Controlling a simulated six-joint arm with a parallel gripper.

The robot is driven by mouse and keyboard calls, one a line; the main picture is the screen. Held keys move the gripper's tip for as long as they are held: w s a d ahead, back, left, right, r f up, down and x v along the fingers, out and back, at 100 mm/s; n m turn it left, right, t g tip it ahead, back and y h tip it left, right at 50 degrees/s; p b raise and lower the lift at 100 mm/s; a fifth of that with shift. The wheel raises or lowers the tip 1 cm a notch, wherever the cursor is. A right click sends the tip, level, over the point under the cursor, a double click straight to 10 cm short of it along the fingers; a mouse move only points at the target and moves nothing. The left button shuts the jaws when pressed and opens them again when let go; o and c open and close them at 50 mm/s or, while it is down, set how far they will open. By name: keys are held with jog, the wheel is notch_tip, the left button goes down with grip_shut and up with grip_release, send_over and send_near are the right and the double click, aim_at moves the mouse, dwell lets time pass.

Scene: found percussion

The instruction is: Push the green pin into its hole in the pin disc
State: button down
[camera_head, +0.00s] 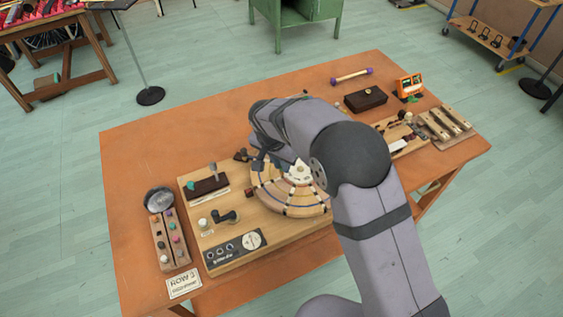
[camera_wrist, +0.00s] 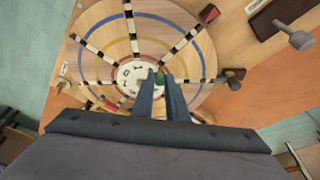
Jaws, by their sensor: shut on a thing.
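The pin disc (camera_head: 285,202) is a round wooden disc with coloured rings and dark-and-light striped spokes, on a wooden board. My arm hides part of it in the head view. In the wrist view the disc (camera_wrist: 105,40) fills the upper middle, with a white hub (camera_wrist: 133,72) marked with dark spots. My gripper (camera_wrist: 161,82) is shut on the green pin (camera_wrist: 160,78), whose green top shows between the fingertips beside the hub. The pin's lower end and its hole are hidden, so I cannot tell if it touches the disc.
The board also carries a dark brown block (camera_head: 208,187), a black bent handle (camera_head: 226,216) and a black panel with dials (camera_head: 235,249). A rack of coloured pegs (camera_head: 168,240) and a round metal dish (camera_head: 159,199) stand left. The table's left back (camera_head: 150,150) is clear.

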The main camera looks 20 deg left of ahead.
aim_at(281, 170)
jog(key=shift+f+b, duration=1.4)
jog(key=shift+f, duration=0.3)
dwell(1.3)
jog(key=c, duration=1.7)
grip_release()
jog(key=shift+o, duration=0.2)
jog(key=shift+b+v, duration=1.15)
jog(key=shift+v, duration=2.55)
jog(key=d+g, duration=0.1)
jog(key=d, duration=1)
jog(key=s+d+f+n+g, duration=0.1)
jog(key=s+d, duration=0.8)
jog(key=d, duration=0.2)
jog(key=s+d+f+n+g, duration=0.1)
jog(key=s+d+f, duration=0.1)
jog(key=s+d, duration=0.7)
jog(key=d, duration=0.3)
jog(key=shift+f+y, duration=0.2)
jog(key=shift+y, duration=0.1)
